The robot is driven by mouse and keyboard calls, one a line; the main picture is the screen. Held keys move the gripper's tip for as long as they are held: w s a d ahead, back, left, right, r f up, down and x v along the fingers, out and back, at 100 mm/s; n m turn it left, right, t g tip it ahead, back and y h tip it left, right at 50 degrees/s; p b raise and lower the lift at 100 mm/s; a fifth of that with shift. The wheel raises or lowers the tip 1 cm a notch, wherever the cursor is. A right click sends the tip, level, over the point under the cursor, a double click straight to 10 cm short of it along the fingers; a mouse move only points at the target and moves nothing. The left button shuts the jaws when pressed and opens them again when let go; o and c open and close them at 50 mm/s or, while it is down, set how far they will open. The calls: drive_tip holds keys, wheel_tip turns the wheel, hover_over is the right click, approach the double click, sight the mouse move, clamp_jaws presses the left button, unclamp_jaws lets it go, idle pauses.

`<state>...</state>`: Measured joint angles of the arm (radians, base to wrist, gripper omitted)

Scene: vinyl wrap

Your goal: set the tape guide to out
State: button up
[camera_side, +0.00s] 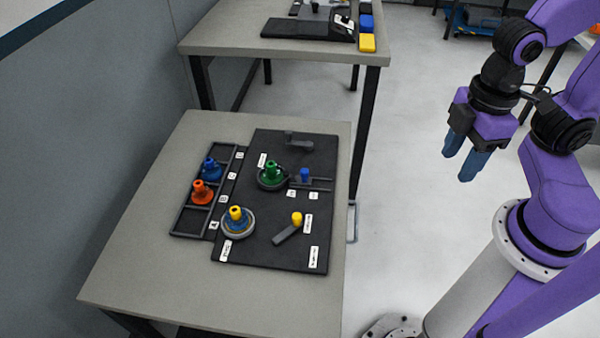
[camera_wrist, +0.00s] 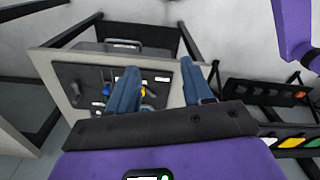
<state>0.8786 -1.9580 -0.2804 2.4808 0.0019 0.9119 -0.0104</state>
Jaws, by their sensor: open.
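A black board (camera_side: 270,240) lies on the near grey table. A small blue knob (camera_side: 304,174) sits on a short railed track at the board's right side, near the track's left end. Two small white labels lie below it, too small to read, so I cannot confirm it is the tape guide. A yellow-knobbed lever (camera_side: 296,219) is lower on the board. My gripper (camera_side: 458,167) is open and empty, well right of the table and apart from the board. In the wrist view my gripper (camera_wrist: 160,66) has its blue fingers spread, partly hiding the board.
A green-topped spool (camera_side: 271,173) and a yellow-topped spool (camera_side: 237,219) stand on the board. A rack (camera_side: 189,222) at its left holds blue and orange pieces. A dark handle (camera_side: 299,139) is at the back. Another table (camera_side: 225,30) stands behind. Open floor separates my gripper from the near table.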

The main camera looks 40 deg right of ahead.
drive_tip(key=w+a+m, duration=0.1)
drive_tip(key=w+a, duration=0.4)
drive_tip(key=w, duration=0.4)
drive_tip(key=m, duration=0.2)
hover_over(305, 170)
wheel_tip(305, 170, down, 8)
wheel_tip(305, 170, down, 17)
drive_tip(key=shift+a+f, duration=0.1)
drive_tip(key=shift+f, duration=0.1)
drive_tip(key=shift+c, duration=0.3)
